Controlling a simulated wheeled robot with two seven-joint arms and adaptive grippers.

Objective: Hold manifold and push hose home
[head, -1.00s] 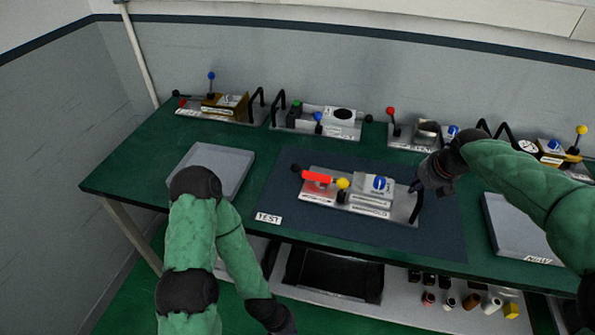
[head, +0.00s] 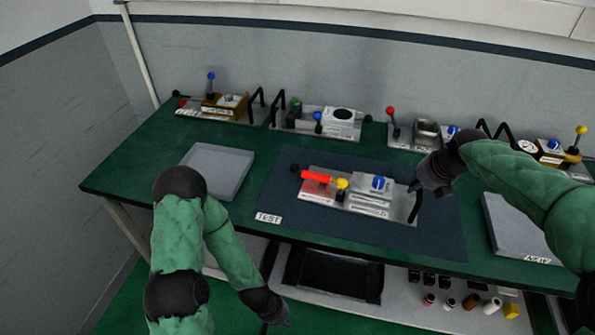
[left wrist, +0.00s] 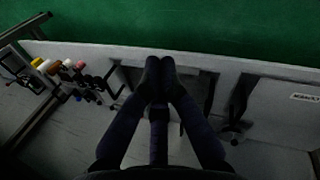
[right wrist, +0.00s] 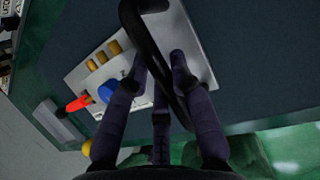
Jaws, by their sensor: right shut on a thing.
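The manifold unit (head: 360,207) is a grey plate on the dark mat, with a red piece (head: 317,177), a yellow knob (head: 341,183) and a blue knob (head: 379,183). A black bar handle (head: 415,205) stands at its right end. My right gripper (head: 425,187) is shut on this handle; the right wrist view shows the bar (right wrist: 152,50) between the fingers. My left gripper (head: 280,318) is low in front of the table; the left wrist view shows its fingertips (left wrist: 159,78) together and empty. I cannot pick out the hose for certain.
A grey tray (head: 218,172) lies left of the mat (head: 430,238), and a tray marked NEW (head: 515,228) lies at right. Similar units, one of them (head: 345,117) behind the mat, line the back. Small bottles and a black bin (head: 335,275) sit on the shelf below.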

